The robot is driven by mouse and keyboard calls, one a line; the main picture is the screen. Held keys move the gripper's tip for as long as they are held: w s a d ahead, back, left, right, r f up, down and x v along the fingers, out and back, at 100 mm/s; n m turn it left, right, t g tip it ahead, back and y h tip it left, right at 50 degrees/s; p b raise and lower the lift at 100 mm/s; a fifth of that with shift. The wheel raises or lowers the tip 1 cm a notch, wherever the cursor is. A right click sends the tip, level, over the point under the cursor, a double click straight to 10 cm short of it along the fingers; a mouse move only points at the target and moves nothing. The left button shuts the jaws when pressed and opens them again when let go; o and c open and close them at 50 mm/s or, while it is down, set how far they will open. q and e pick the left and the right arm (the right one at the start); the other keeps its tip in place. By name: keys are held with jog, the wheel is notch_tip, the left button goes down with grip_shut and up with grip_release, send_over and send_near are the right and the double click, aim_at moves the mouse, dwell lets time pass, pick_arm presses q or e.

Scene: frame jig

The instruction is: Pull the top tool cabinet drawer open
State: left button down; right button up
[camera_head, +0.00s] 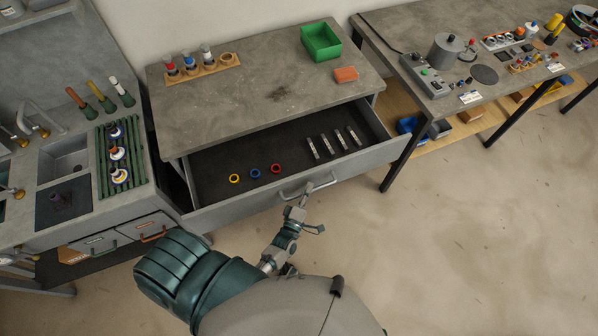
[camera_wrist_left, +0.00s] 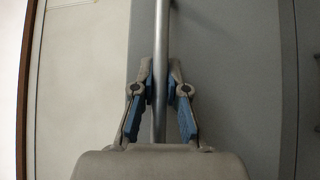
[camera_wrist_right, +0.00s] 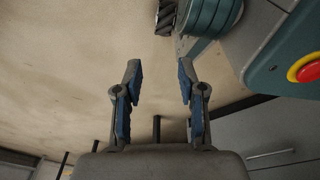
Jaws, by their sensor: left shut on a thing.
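The top drawer (camera_head: 240,206) of the grey tool cabinet (camera_head: 265,90) is pulled out, and its dark inside shows. Yellow, blue and red rings (camera_head: 255,173) and several small metal pieces (camera_head: 333,142) lie in it. The drawer's bar handle (camera_head: 308,187) is on its front. My left gripper (camera_head: 298,198) is at this handle; in the left wrist view its fingers (camera_wrist_left: 160,88) are closed around the metal bar (camera_wrist_left: 158,120). My right gripper (camera_wrist_right: 158,85) shows only in the right wrist view, its fingers apart with nothing between them.
A green bin (camera_head: 321,41), an orange block (camera_head: 346,74) and a wooden rack (camera_head: 202,68) of bottles stand on the cabinet top. A sink unit (camera_head: 64,155) is at the left, a workbench (camera_head: 420,25) at the right. The floor (camera_head: 480,220) in front is clear.

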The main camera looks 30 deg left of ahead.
pick_arm(q)
jog(key=s+d, duration=0.2)
jog(key=d, duration=0.1)
jog(key=s+d, duration=0.1)
jog(key=shift+s+d+f, duration=0.25)
jog(key=shift+s+d, duration=0.05)
jog(key=c, duration=1.2)
grip_release()
jog(key=shift+w, duration=0.25)
jog(key=s, duration=0.4)
jog(key=s+f, duration=0.1)
jog(key=s, duration=0.3)
jog(key=s+d, duration=0.1)
jog(key=s, duration=0.3)
jog(key=shift+f, duration=0.3)
